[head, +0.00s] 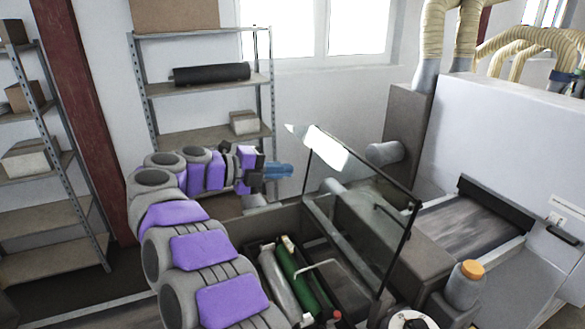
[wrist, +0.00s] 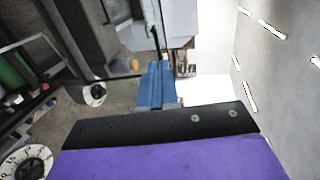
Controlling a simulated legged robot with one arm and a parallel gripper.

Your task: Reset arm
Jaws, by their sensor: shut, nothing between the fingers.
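My arm, purple and grey, reaches across the left and middle of the head view. My gripper (head: 284,170) has blue fingers and is at the end of the arm, raised in the air left of the glass panel (head: 362,185). In the wrist view the blue fingers of my gripper (wrist: 155,75) are together with nothing between them.
Below the panel is an open bin (head: 262,240) holding green and grey cylinders (head: 283,268). A conveyor belt (head: 470,222) runs at the right. A jar with an orange lid (head: 465,284) stands at the front right. Metal shelves (head: 205,88) with boxes stand behind.

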